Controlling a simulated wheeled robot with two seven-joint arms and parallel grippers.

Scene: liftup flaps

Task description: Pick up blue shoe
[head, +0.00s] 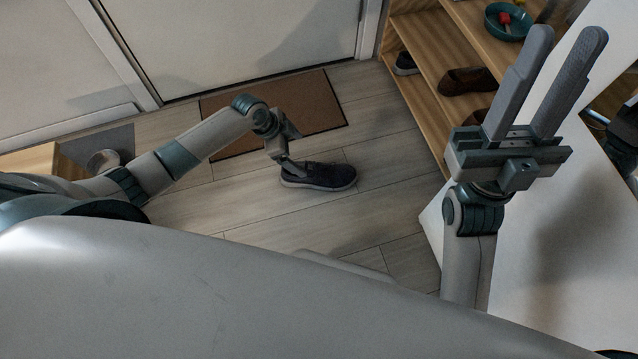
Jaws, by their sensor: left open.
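A dark navy shoe (325,177) with a light sole lies on the plank floor, just in front of the brown doormat. My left gripper (291,167) is low at the shoe's left end, its fingers at or over the shoe's opening. The fingers are small and partly hidden, so I cannot tell whether they touch the shoe; the jaws are open. My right gripper (566,40) is raised at the right, pointing up in the picture, with a gap between its two long grey fingers and nothing in it.
The brown doormat (318,105) lies before a white door (225,40). A wooden shelf (432,95) at the upper right holds brown shoes (467,80), another dark shoe (405,63) and a teal bowl (508,22). A white surface (575,215) is at the right. The floor around the shoe is clear.

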